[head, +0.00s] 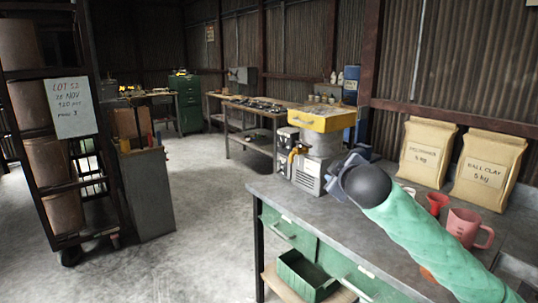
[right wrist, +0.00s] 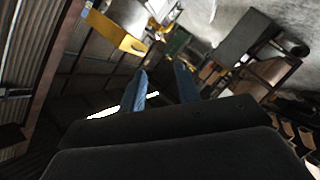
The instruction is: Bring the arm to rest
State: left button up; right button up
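My right arm, in a green sleeve, reaches in from the lower right of the head view over the grey workbench (head: 290,205). Its dark wrist hides most of the gripper there. In the right wrist view my right gripper (right wrist: 160,78) shows two blue fingers standing apart. Nothing is between them, only the shed in the background. The gripper appears raised above the bench and touches nothing that I can see. My left gripper is in neither view.
A machine with a yellow tray (head: 322,119) stands at the bench's far end. Two clay bags (head: 428,150) (head: 487,168), a red funnel (head: 437,203) and a pink mug (head: 466,229) are near the arm. A green bin (head: 305,275) sits below.

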jog(key=s+a+f+m+g+p, duration=0.1)
jog(key=s+f+m+g, duration=0.1)
jog(key=s+f, duration=0.75)
jog(key=s+f+m+g, duration=0.3)
jog(key=s+f, duration=0.3)
jog(key=f, duration=0.6)
jog(key=s+a+f+m+g+p, duration=0.1)
jog(key=s+f+m+g, duration=0.1)
jog(key=s+f, duration=0.7)
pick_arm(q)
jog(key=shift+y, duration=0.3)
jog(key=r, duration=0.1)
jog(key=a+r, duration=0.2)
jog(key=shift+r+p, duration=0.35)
pick_arm(e)
jog(key=s+a+f+m+g, duration=0.1)
jog(key=s+f+g, duration=0.4)
jog(key=s+f, duration=1.3)
jog(key=s+a, duration=0.1)
jog(key=s, duration=0.3)
jog(key=shift+s+f+m+g+y, duration=0.3)
jog(key=shift+m, duration=0.1)
